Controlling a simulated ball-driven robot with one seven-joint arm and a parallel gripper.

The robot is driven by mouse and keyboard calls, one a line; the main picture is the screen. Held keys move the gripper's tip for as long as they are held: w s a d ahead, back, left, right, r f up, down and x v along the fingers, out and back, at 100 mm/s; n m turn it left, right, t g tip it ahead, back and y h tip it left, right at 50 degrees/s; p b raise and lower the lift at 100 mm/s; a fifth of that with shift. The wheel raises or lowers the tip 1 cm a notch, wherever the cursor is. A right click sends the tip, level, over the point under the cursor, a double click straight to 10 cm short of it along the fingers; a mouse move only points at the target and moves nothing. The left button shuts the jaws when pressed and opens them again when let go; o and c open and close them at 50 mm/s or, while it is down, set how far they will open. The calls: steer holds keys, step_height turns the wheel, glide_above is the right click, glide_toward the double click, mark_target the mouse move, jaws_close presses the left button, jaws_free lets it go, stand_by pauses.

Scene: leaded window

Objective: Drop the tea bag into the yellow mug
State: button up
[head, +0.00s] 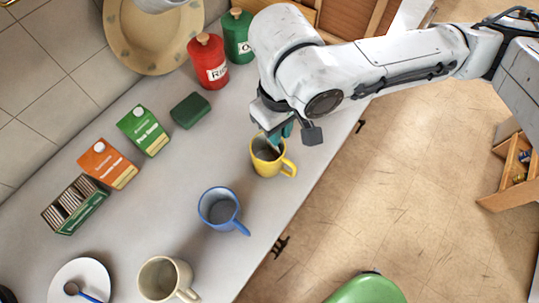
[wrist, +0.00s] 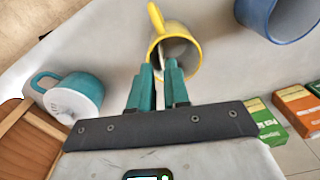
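The yellow mug (head: 268,158) stands upright near the counter's front edge, its handle toward lower right. It also shows in the wrist view (wrist: 189,52). My gripper (head: 279,139) is pointed down at the mug's mouth, its teal fingertips at or just above the far rim. In the wrist view my gripper's fingertips (wrist: 160,66) have a narrow gap between them, in front of the mug opening. A pale strip shows in the mug's mouth by the fingertips; I cannot tell whether it is the tea bag, or whether the fingers hold it.
A blue mug (head: 218,207) and a cream mug (head: 164,278) stand to the lower left. Green (head: 144,131) and orange (head: 107,163) cartons and a tea box (head: 75,204) line the wall side. Red (head: 208,62) and green (head: 237,36) canisters stand behind. A teal vessel (wrist: 72,97) is beside the gripper.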

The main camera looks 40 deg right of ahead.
steer(key=shift+o, duration=1.3)
step_height(320, 180, up, 11)
steer(key=shift+f, duration=0.1)
